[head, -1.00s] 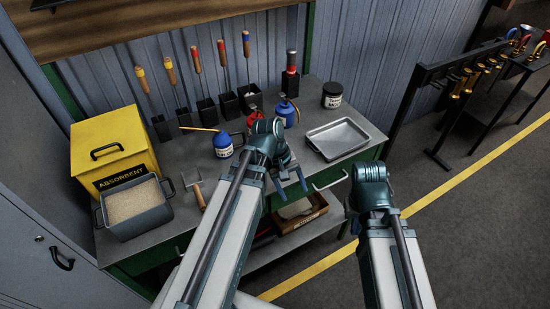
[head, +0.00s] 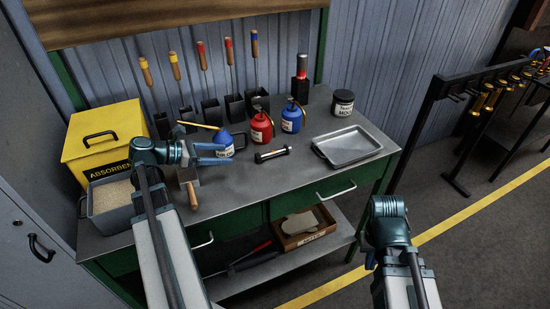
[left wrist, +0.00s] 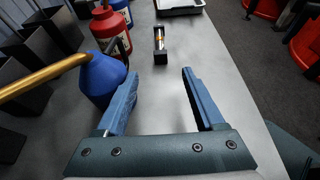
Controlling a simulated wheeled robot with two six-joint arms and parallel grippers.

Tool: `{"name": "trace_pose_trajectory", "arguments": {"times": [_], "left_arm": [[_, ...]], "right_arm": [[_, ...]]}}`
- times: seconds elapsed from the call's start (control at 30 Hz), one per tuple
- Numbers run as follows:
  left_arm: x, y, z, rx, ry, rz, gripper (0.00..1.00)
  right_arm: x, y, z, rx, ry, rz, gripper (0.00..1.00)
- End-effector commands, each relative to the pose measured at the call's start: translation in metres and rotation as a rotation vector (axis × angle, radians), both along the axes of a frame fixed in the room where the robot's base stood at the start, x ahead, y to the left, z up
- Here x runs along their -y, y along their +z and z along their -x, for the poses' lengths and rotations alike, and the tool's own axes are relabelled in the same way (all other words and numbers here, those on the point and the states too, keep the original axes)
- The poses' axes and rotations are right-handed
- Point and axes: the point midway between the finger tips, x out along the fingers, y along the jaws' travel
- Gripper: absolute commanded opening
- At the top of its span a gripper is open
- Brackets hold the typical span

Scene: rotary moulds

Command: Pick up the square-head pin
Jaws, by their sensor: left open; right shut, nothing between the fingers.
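A small pin-like piece with dark ends and a lighter middle (head: 272,154) lies on the grey bench top. In the left wrist view it (left wrist: 160,45) shows a black block-like near end and an amber middle; I take it for the square-head pin. My left gripper (head: 232,154) is open and empty, left of the pin and pointing towards it. In the left wrist view the pin lies beyond the gap between the fingers (left wrist: 160,88), untouched.
A blue oil can (head: 224,143) stands close beside my left gripper, touching or nearly so. A red can (head: 261,128) and another blue can (head: 292,117) stand behind the pin. A metal tray (head: 318,153) lies to its right.

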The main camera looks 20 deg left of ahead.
Motion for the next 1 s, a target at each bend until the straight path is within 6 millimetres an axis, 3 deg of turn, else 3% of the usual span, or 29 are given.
{"name": "trace_pose_trajectory", "arguments": {"times": [0.17,0.6,1.0], "left_arm": [[0.005,-0.005,-0.006,0.0,-0.001,0.0,0.7],[0.047,-0.031,-0.054,0.0,-0.003,-0.001,0.7],[0.055,-0.036,-0.064,-0.001,-0.003,-0.002,0.7]], "right_arm": [[0.0,-0.005,0.0,0.0,0.0,0.0,0.0],[0.0,-0.031,0.0,0.0,0.0,0.0,0.0],[0.0,-0.036,0.0,0.0,0.0,0.0,0.0]]}}
